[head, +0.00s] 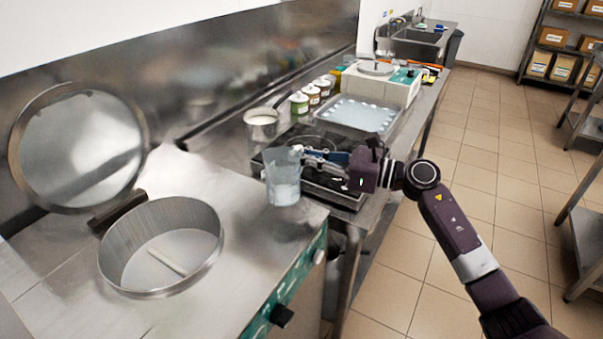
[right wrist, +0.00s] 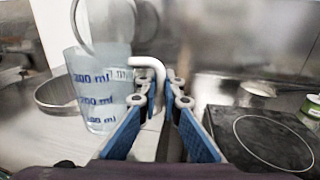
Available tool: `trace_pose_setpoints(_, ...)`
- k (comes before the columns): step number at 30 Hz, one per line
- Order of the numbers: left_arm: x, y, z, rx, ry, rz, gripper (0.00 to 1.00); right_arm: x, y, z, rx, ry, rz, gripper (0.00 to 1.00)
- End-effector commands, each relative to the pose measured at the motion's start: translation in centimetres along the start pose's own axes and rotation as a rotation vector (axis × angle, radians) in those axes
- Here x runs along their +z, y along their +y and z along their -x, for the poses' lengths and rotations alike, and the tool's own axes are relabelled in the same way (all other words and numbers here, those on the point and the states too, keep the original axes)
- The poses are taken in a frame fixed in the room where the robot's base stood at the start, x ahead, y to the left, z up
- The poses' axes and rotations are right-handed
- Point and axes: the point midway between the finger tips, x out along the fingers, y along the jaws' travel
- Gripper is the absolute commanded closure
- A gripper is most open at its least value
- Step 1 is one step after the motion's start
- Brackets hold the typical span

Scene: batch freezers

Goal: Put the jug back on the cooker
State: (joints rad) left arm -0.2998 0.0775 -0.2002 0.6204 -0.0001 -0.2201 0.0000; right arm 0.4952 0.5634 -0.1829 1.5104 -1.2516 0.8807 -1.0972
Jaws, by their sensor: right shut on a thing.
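The jug (head: 283,178) is clear, with blue millilitre marks that show in the right wrist view (right wrist: 92,88). It is held upright in the head view, in front of the left edge of the black cooker (head: 318,196). My right gripper (head: 312,156) is shut on the jug's handle (right wrist: 150,68); its blue-padded fingers (right wrist: 161,112) lie either side of the handle's lower part. The cooker's round hob ring (right wrist: 273,142) is bare at the right of the wrist view. I cannot tell whether the jug touches the counter. My left gripper is not in view.
Left of the jug is a batch freezer with an open round tub (head: 160,245) and a raised lid (head: 78,147). Behind the cooker stand a saucepan (head: 262,124) and several small tubs (head: 299,103). A metal tray (head: 352,114) lies beyond the cooker.

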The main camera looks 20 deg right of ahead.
Motion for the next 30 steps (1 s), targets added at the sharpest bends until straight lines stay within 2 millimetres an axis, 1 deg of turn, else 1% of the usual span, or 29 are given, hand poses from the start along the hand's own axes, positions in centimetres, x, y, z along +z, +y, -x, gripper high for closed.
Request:
trace_pose_setpoints(1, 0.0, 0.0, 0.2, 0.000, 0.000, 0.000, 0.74, -0.6, 0.0, 0.0, 0.000, -0.001, -0.004, 1.00)
trace_pose_setpoints(7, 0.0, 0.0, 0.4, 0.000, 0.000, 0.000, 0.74, -2.2, -0.1, 0.0, 0.000, -0.001, -0.003, 1.00)
trace_pose_setpoints(12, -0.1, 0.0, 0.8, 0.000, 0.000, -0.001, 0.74, -4.7, -0.1, -0.1, 0.000, -0.001, -0.005, 1.00)
trace_pose_setpoints(15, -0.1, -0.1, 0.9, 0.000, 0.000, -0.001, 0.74, -5.6, -0.1, 0.0, 0.000, -0.001, -0.002, 1.00)
trace_pose_setpoints(23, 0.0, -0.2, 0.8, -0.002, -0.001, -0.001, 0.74, -5.8, -0.1, 0.0, 0.000, -0.001, 0.001, 1.00)
trace_pose_setpoints(28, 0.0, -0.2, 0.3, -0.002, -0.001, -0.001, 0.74, -6.2, -0.1, 0.0, 0.001, -0.001, 0.001, 1.00)
trace_pose_setpoints(29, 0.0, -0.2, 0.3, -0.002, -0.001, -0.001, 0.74, -6.2, -0.1, 0.0, 0.001, 0.000, 0.001, 0.93)
trace_pose_setpoints(30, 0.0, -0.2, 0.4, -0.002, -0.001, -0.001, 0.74, -6.1, -0.1, 0.0, 0.001, 0.000, 0.001, 0.88)
